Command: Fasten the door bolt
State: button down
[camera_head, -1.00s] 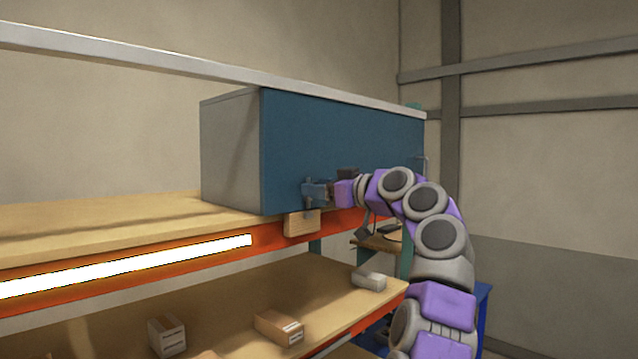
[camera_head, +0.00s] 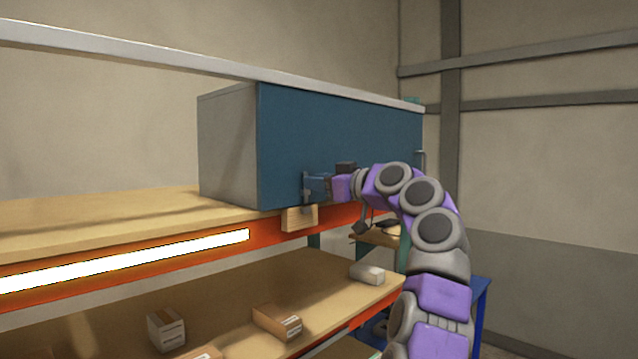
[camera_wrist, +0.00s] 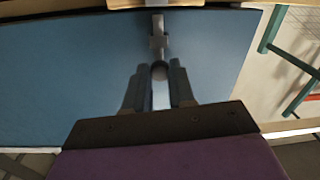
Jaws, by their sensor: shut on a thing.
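The cabinet's blue door (camera_head: 345,140) is closed flat across the front of a grey box on the upper shelf. The door bolt (camera_head: 306,188) is a small grey metal piece at the door's lower edge, above a wooden block (camera_head: 300,218). In the wrist view the bolt (camera_wrist: 158,40) runs from between my fingers toward the wooden edge. My gripper (camera_head: 318,187) is at the bolt, its fingers largely hiding it in the head view. In the wrist view my gripper (camera_wrist: 159,80) has its two dark fingers on either side of the bolt's rounded knob (camera_wrist: 159,71), shut on it.
The upper shelf (camera_head: 120,222) has an orange beam with a bright light strip (camera_head: 130,262). Cardboard boxes (camera_head: 277,323) and a pale item (camera_head: 367,273) lie on the lower shelf. Floor lies open at right.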

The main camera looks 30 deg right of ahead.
aim_at(307, 193)
jog(key=shift+f, duration=0.1)
notch_tip(307, 193, down, 3)
jog(key=b, duration=0.2)
jog(key=shift+w+b, duration=0.1)
jog(key=shift+b, duration=0.3)
jog(key=c, duration=1.4)
grip_release()
jog(key=o, duration=0.4)
jog(key=shift+d, duration=0.15)
jog(key=shift+o, duration=0.2)
jog(key=shift+d, duration=0.1)
jog(key=shift+s, duration=0.2)
jog(key=shift+s+d, duration=0.1)
jog(key=shift+s, duration=0.25)
jog(key=b+v, duration=0.3)
jog(key=v, duration=1.3)
jog(key=shift+d, duration=0.3)
jog(key=shift+s, duration=0.1)
